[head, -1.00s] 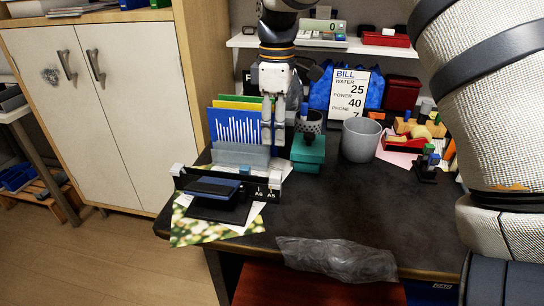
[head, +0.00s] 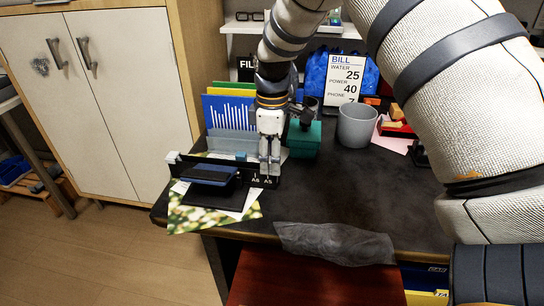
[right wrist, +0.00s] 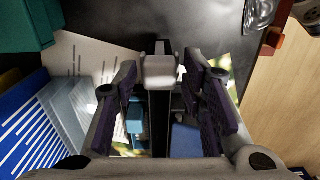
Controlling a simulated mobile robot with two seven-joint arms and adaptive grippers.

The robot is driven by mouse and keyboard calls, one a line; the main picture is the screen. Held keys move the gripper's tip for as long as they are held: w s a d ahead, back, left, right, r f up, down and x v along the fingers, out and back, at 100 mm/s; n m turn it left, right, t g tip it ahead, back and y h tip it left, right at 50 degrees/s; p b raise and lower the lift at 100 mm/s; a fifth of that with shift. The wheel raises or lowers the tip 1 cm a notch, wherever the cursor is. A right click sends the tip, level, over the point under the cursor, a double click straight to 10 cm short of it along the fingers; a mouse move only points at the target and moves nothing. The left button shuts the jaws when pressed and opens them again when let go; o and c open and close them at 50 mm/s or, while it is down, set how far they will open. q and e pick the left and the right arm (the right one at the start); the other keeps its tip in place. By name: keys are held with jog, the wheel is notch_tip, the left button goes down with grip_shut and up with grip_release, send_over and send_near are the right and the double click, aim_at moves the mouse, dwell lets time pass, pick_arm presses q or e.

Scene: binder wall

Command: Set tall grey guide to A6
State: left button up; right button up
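A dark hole punch with a blue-topped lever (head: 207,175) sits at the desk's front left edge. Its black ruler bar (head: 263,181) runs out to the right with white A6 and A5 marks. In the right wrist view the grey guide (right wrist: 158,71) stands on the bar near its outer end, between my fingers. In the head view my fingers mostly hide it. My right gripper (head: 269,168) points down over the bar around the A5 mark. It also shows in the right wrist view (right wrist: 163,80), open, with a gap on each side of the guide. My left gripper is not in view.
A file holder with a blue folder (head: 228,112) stands close behind the punch. A teal box (head: 304,139) and a grey cup (head: 357,125) stand behind to the right. A crumpled clear bag (head: 335,243) lies at the front edge. The desk middle is clear.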

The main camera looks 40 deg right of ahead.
grip_shut()
jog(key=shift+w+a, duration=1)
jog(key=shift+w, duration=0.3)
jog(key=shift+o, duration=2.2)
grip_release()
notch_tip(320, 180, up, 12)
